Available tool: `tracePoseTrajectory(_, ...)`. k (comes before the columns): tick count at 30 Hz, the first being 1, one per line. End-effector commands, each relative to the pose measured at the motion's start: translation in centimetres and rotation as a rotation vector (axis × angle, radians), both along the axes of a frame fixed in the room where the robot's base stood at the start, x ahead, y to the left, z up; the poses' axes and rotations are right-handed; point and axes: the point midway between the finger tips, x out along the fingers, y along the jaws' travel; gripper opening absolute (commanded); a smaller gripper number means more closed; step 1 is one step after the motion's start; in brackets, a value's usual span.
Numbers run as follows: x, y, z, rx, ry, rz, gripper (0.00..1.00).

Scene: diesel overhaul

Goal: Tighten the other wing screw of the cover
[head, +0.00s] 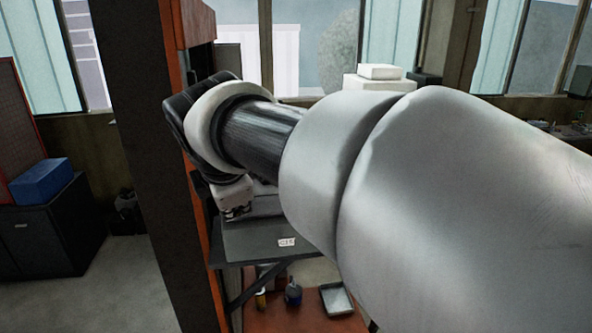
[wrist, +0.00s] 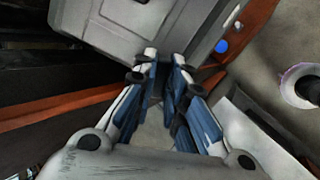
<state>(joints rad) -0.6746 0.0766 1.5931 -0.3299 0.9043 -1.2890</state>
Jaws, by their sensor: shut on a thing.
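In the wrist view, a grey, box-like housing (wrist: 115,25), which looks like the cover, fills the top left. My gripper (wrist: 164,62) reaches up to its lower edge with its two blue-and-silver fingers close together. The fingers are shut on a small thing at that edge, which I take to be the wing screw. The fingers hide most of it, so its shape and angle cannot be made out.
A dark shelf (head: 250,240) with a white tag lies below my wrist. A dark post (head: 155,150) stands at the left.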

Motion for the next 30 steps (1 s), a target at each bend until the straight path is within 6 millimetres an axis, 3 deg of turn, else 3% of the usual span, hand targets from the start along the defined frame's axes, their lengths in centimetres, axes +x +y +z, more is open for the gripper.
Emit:
tracePoseTrajectory(10,-0.01,-0.01,-0.05,0.005,0.002,-0.008,0.00)
tracePoseTrajectory(21,0.03,0.00,-0.15,0.226,0.054,-0.312,0.00)
tracePoseTrajectory(30,0.01,-0.01,-0.08,0.237,0.058,-0.327,0.00)
